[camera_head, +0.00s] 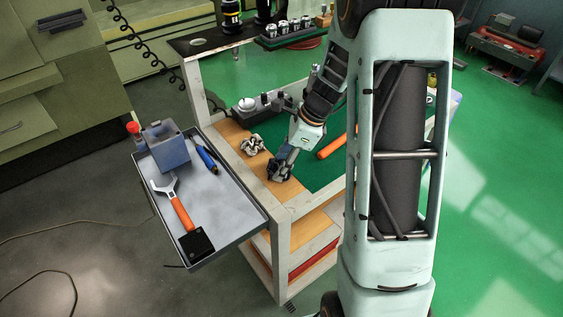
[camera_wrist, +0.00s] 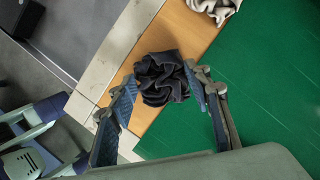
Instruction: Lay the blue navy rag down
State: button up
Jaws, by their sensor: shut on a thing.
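The navy rag (camera_wrist: 162,76) is a crumpled dark bundle between the two fingers of my gripper (camera_wrist: 166,92) in the wrist view. My gripper is shut on it, with one finger on each side. In the head view my gripper (camera_head: 282,166) points down over the wooden strip (camera_head: 232,131) of the cart top, near its front edge, and the rag (camera_head: 277,174) shows dark at the fingertips. Whether the rag touches the wood is hard to tell. A pale crumpled rag (camera_head: 253,145) lies on the same strip just behind; it also shows in the wrist view (camera_wrist: 217,7).
A green mat (camera_head: 317,172) covers the cart top to the right, with an orange-handled tool (camera_head: 333,147) on it. A grey side tray (camera_head: 217,193) holds a wrench (camera_head: 178,205), a blue tool, a box and a black block. A grey holder (camera_head: 247,106) stands behind.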

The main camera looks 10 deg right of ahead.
jog(key=o, duration=1.2)
